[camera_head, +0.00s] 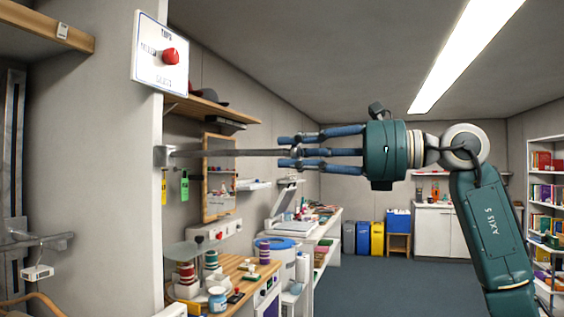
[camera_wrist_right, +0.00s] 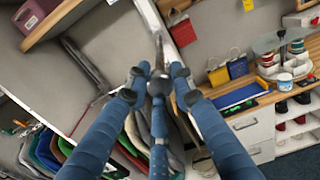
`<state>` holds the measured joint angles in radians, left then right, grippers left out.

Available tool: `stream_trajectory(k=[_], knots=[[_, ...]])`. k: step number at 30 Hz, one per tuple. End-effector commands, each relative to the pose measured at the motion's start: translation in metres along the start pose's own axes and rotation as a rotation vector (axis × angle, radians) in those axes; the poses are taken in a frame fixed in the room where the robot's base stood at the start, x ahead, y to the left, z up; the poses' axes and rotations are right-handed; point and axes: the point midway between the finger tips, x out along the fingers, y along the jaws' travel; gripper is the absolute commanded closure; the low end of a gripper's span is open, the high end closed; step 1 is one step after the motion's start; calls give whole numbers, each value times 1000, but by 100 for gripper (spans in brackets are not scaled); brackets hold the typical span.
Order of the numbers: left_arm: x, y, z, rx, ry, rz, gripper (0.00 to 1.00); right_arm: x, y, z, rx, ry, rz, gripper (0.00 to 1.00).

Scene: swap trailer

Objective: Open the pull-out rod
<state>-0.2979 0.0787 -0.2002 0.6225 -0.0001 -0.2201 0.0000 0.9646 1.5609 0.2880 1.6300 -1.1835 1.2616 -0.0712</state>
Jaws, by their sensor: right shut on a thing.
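The pull-out rod (camera_head: 225,153) is a grey metal bar that sticks out level from a bracket (camera_head: 163,155) on the edge of the wall. Two tags, one yellow and one green, hang below it. My right gripper (camera_head: 284,152) is shut around the free end of the rod, its blue fingers above, level with and below it. In the right wrist view the gripper (camera_wrist_right: 157,78) has its fingers around the rod (camera_wrist_right: 159,50), which runs away from the camera. My left gripper is not in view.
A white panel with a red knob (camera_head: 170,56) is on the wall above the bracket. A wooden shelf (camera_head: 215,110) is behind the rod. Below is a wooden workbench (camera_head: 230,268) with jars and spools. The floor (camera_head: 390,275) beyond is clear.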

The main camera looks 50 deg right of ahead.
Motion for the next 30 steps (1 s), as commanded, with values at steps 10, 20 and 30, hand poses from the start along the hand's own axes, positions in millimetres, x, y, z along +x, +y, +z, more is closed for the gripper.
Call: stream_trajectory(k=[10, 20, 30], knots=[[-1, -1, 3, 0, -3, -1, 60, -5, -2, 8, -3, -21, -9, 69], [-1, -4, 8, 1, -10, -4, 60, -3, -1, 4, -1, -11, -4, 59], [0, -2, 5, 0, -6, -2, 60, -50, -1, 5, -1, -18, -3, 59]])
